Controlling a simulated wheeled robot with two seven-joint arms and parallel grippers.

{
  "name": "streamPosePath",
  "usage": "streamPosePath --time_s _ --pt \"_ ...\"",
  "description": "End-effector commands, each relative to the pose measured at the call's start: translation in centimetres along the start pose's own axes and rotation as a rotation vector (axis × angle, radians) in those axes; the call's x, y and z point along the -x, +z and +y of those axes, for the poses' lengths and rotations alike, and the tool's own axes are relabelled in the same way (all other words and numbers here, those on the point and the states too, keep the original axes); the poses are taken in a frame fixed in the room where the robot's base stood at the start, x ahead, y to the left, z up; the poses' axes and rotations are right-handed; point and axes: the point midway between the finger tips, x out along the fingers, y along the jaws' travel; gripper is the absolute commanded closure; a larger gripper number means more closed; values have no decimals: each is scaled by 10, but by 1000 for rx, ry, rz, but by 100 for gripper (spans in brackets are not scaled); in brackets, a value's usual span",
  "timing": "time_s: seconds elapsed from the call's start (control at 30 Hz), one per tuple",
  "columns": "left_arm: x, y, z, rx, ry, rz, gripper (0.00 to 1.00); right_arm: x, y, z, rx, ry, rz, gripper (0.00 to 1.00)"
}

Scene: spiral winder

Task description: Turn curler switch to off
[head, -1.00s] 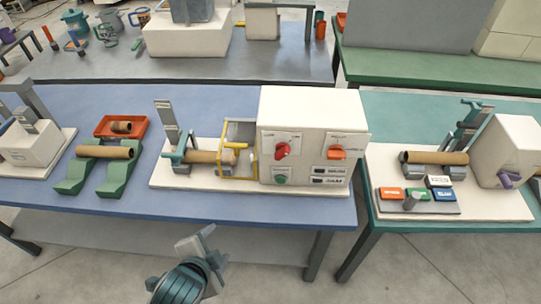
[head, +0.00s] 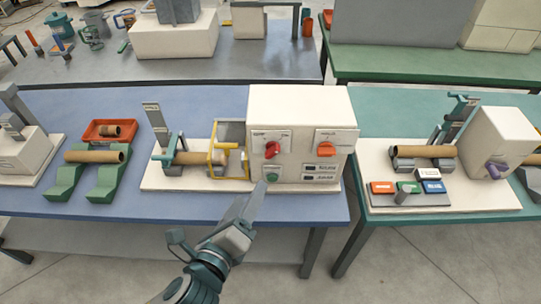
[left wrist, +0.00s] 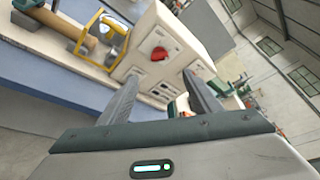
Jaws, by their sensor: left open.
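The white control box (head: 302,110) stands on the winder's base on the blue table. Its front carries a red rotary knob (head: 271,150) at left, an orange rotary knob (head: 326,149) at right and a green button (head: 272,177) below. The labels are too small to read for sure, so I cannot tell which is the curler switch. My left gripper (head: 258,196) is open and empty, in front of and below the red knob, apart from it. In the left wrist view, the red knob (left wrist: 159,53) shows between the spread fingers (left wrist: 160,80). My right gripper is out of view.
A yellow guard frame (head: 216,155) and a cardboard tube (head: 196,157) sit left of the box. Green cradles (head: 105,180) hold another tube. A teal table (head: 385,225) with another machine stands to the right, past a gap.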

Motion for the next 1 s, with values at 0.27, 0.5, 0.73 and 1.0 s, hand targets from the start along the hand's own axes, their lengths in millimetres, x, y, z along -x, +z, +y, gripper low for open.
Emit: streamPosePath --time_s 0.27,0.5,0.73,1.0 --pt "-15 -1 1 2 -1 -3 42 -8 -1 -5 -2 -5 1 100" --pt "-46 2 -1 -1 2 -2 42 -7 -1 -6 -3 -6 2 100" --pt "-88 2 -1 0 2 -2 42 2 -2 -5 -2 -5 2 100" --pt "-136 1 -1 1 2 0 42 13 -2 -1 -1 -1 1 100"
